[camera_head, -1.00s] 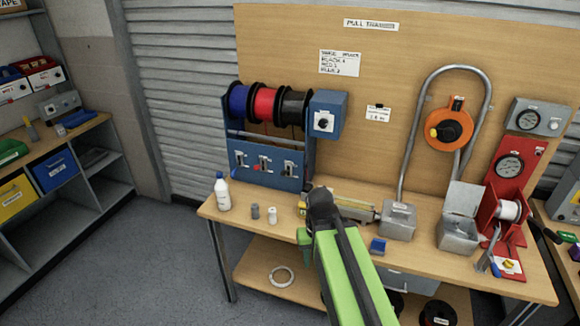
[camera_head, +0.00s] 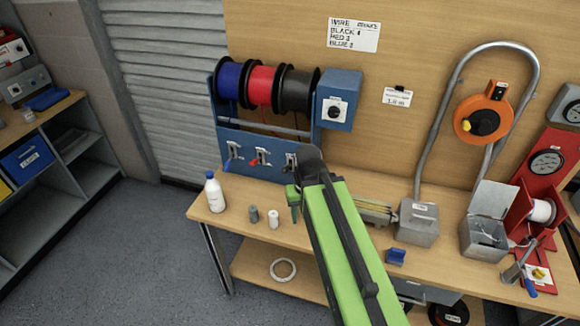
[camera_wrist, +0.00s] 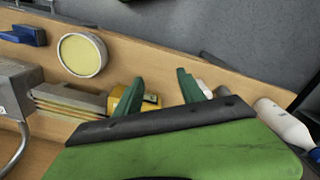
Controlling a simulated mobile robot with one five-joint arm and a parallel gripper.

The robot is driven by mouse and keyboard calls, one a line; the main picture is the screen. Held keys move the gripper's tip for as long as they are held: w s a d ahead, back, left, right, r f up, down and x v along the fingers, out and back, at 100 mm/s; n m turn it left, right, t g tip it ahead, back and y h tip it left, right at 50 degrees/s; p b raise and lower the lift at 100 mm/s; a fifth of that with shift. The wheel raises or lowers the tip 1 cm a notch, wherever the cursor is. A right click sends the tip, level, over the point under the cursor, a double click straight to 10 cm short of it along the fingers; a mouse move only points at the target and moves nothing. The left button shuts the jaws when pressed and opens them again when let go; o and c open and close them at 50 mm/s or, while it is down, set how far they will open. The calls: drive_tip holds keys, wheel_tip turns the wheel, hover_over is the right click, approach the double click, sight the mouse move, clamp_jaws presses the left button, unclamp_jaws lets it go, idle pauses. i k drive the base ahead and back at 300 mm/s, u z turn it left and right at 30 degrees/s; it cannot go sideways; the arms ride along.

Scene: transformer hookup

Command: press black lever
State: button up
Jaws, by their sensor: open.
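The blue wire rack (camera_head: 222,140) stands at the back left of the bench with three levers on its front. The black lever (camera_head: 290,161) is the rightmost, below the black spool (camera_head: 297,90), and the dark end of my arm partly covers it. The red lever (camera_head: 261,158) and the blue lever (camera_head: 233,153) are to its left. My gripper (camera_head: 295,203) is in front of and below the black lever, apart from it as far as I can tell. In the wrist view my gripper (camera_wrist: 158,92) has two green fingers spread with nothing held between them.
A white bottle (camera_head: 214,192) and two small cylinders, one grey (camera_head: 253,214) and one white (camera_head: 273,219), stand left of my gripper. A grey metal box (camera_head: 417,222) and a blue block (camera_head: 396,257) are to the right. A blue switch box (camera_head: 338,98) sits beside the spools.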

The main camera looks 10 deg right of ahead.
sight(284, 169)
drive_tip(key=z, duration=0.85)
drive_tip(key=k, duration=0.1)
drive_tip(key=u, duration=2.9)
drive_tip(key=k, duration=1.55)
drive_tip(key=z, duration=0.55)
drive_tip(key=i, duration=1.5)
drive_tip(key=u, duration=0.05)
